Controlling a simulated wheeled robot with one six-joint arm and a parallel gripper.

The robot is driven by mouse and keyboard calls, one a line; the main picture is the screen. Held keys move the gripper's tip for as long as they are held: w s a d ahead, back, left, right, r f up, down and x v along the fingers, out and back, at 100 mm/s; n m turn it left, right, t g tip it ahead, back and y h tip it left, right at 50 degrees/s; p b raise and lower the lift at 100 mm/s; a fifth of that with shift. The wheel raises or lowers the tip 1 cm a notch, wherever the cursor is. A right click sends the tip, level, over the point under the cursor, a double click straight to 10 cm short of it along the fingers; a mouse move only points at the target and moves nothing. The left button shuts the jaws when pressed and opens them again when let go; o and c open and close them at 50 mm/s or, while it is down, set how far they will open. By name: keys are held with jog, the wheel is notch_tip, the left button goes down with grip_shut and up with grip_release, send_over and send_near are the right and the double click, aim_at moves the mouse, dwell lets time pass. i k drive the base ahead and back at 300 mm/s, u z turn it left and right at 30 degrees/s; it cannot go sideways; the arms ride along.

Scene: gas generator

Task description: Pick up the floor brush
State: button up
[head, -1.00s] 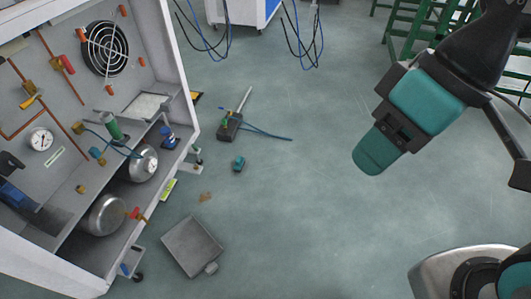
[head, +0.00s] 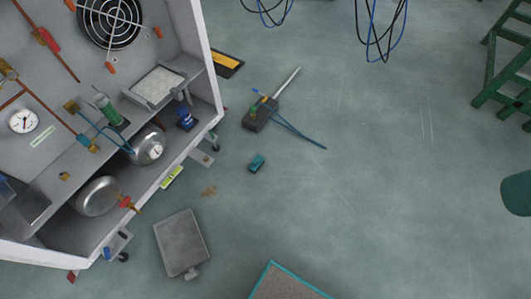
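No thing in view is clearly a floor brush at this size. A small teal block with a darker side (head: 257,163) lies on the floor right of the cabinet; it may be the brush, but I cannot tell. A grey flat pan with a short handle (head: 180,243) lies on the floor below and left of it. A dark box with a pale rod and coloured items (head: 262,114) stands above the teal block. My gripper's fingers do not show.
An open white cabinet (head: 212,85) with gauges, pipes and metal tanks fills the left. A black and yellow flat item (head: 227,64) lies beside it. Brown debris (head: 208,191) is on the floor. Cables (head: 380,30) hang at the top; green steps (head: 505,75) stand upper right.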

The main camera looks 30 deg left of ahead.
aim_at(258, 160)
jog(key=u, duration=0.3)
jog(key=i, duration=0.85)
jog(key=u, duration=1)
jog(key=i, duration=0.6)
jog(key=u, duration=0.45)
